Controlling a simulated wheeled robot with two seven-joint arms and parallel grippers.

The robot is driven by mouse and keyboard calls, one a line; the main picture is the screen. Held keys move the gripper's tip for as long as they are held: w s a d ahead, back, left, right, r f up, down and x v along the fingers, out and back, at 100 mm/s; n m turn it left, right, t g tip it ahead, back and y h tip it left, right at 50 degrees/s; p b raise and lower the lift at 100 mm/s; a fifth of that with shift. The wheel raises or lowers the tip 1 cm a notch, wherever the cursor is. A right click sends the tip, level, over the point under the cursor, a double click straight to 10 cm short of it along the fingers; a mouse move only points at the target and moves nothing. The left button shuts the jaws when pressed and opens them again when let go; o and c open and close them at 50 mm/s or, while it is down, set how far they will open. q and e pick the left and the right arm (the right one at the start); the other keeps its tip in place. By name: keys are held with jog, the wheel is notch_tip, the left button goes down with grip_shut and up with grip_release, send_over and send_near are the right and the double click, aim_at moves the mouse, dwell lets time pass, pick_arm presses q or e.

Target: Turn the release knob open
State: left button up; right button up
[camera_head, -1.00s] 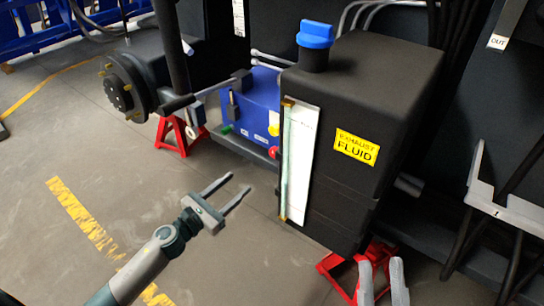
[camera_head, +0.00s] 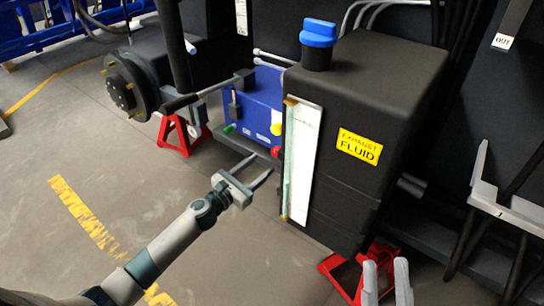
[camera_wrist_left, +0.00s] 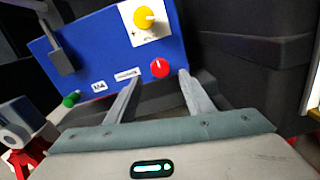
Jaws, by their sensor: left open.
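A blue box (camera_head: 262,100) on the machine carries a yellow knob (camera_wrist_left: 144,18) on a white plate, a red knob (camera_wrist_left: 160,68) and a green knob (camera_wrist_left: 71,99). I cannot read which one is the release knob. The head view also shows the yellow knob (camera_head: 276,129), red knob (camera_head: 276,152) and green knob (camera_head: 229,128). My left gripper (camera_head: 262,163) is open and empty, just in front of the box's lower part. In the left wrist view the red knob appears between its fingertips (camera_wrist_left: 158,77), apart from them. My right gripper (camera_head: 386,264) is open at the bottom edge.
A black exhaust fluid tank (camera_head: 365,105) with a blue cap (camera_head: 318,31) stands right of the box. Red stands (camera_head: 180,135) support the machine. A wheel hub (camera_head: 125,88) sticks out at left. The floor (camera_head: 120,185) in front is clear.

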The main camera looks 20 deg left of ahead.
aim_at(275, 153)
pick_arm(q)
jog(key=x, duration=0.5)
jog(key=shift+w+b, duration=0.15)
jog(key=shift+b, duration=0.15)
jog(key=shift+w+d, duration=0.3)
jog(key=shift+w, duration=0.4)
pick_arm(e)
jog(key=shift+w+d+r+t, duration=0.1)
jog(key=shift+d+r+t, duration=0.25)
jog(key=shift+r, duration=0.2)
jog(key=shift+w+d+r+t, duration=0.1)
jog(key=shift+d+r+t, duration=0.1)
jog(key=shift+r+t, duration=0.3)
pick_arm(q)
jog(key=c, duration=1)
